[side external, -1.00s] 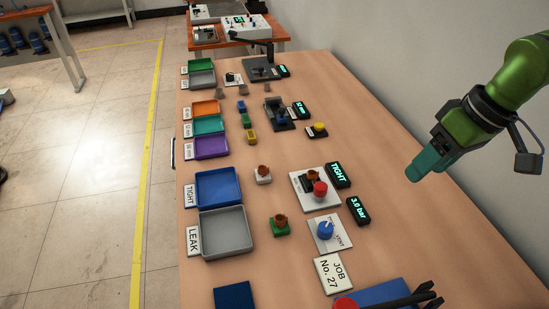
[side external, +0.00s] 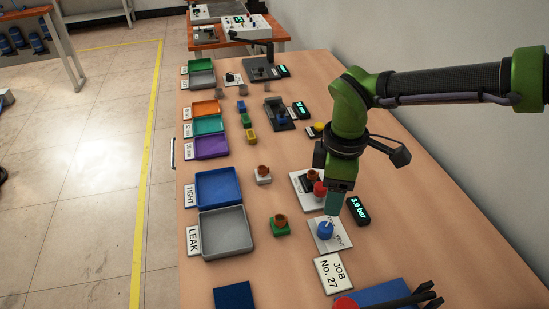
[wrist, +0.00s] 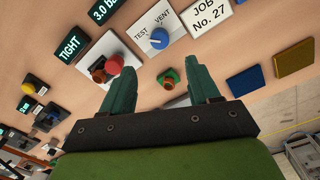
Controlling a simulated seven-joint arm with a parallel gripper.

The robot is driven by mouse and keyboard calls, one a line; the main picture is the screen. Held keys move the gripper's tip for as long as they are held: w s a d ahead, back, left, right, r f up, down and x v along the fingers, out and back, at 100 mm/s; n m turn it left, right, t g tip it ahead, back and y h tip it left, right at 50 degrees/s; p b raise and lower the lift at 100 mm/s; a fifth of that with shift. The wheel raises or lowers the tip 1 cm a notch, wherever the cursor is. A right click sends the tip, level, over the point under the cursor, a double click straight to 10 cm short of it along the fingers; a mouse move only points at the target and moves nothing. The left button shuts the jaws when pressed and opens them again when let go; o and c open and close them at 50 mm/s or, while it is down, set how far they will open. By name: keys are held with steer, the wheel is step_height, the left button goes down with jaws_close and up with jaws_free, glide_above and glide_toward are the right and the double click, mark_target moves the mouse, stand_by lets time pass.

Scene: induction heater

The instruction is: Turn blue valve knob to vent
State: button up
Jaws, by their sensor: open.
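The blue valve knob (side external: 325,230) sits on a white plate (side external: 341,244) near the table's right side. In the wrist view the blue knob (wrist: 159,38) lies below the printed words TEST and VENT, with VENT on the right. I cannot clearly read which way its pointer faces. My gripper (side external: 332,208) points down just above and behind the knob.
A red knob (side external: 320,189) and brown-topped part stand on the neighbouring plate, close to my gripper. Displays read 3.0 bar (side external: 358,210) and TIGHT (wrist: 69,46). A JOB No. 27 card (side external: 333,273) lies in front.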

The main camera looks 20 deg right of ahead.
mark_target(327, 227)
step_height(327, 227, down, 11)
steer(key=shift+w+d+f, duration=0.1)
steer(key=shift+w+f, duration=0.05)
steer(key=shift+f, duration=0.05)
steer(key=shift+c, duration=0.4)
steer(key=c, duration=1)
